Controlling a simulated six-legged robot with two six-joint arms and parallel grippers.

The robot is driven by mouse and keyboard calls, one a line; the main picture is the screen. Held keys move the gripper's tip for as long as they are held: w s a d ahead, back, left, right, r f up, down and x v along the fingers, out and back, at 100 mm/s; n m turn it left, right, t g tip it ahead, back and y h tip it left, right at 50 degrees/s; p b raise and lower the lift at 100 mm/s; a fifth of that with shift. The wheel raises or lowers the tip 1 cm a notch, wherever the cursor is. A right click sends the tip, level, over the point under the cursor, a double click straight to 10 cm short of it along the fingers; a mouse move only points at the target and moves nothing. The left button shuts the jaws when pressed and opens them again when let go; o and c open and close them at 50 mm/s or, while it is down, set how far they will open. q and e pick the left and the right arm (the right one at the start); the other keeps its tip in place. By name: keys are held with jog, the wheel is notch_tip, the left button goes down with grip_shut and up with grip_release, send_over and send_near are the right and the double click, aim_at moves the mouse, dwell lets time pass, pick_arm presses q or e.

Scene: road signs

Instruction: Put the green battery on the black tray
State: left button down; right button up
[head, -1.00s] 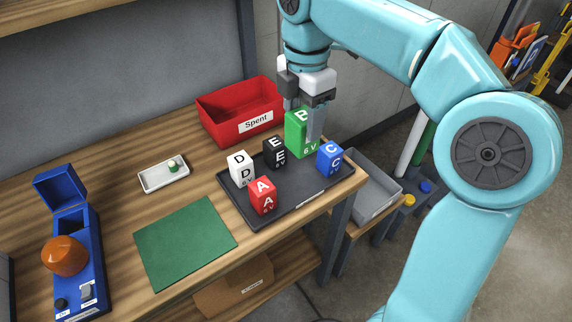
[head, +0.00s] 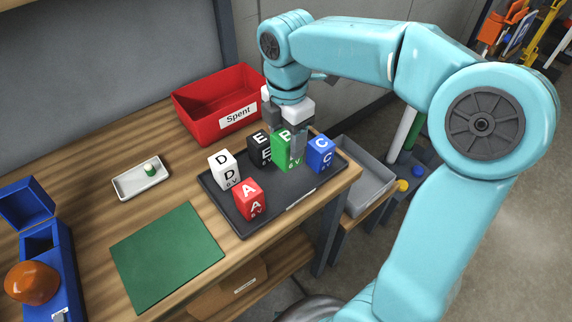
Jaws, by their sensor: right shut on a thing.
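The green battery (head: 282,152), marked B, is upright at the black tray between the black battery and the blue battery. My right gripper (head: 286,140) is shut on it from above, and its fingers hide part of the battery. The black tray (head: 240,226) lies on the workbench near its right end. Whether the green battery's base touches the tray is hard to tell, but it looks very low. My left gripper is not in view.
The tray also holds a white battery D (head: 224,169), a red battery A (head: 249,199), a black battery E (head: 260,148) and a blue battery C (head: 320,153). A red Spent bin (head: 205,125) stands behind. A green mat (head: 166,256) and a white dish (head: 141,182) lie left.

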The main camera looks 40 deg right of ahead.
aim_at(287, 162)
notch_tip(287, 162, down, 4)
jog(key=shift+a+f, duration=0.15)
notch_tip(287, 162, down, 4)
jog(key=shift+r+b, duration=0.2)
jog(key=shift+b, duration=0.1)
jog(key=shift+f, duration=0.45)
jog(key=shift+f, duration=0.25)
jog(key=o, duration=1.4)
jog(key=shift+r, duration=0.1)
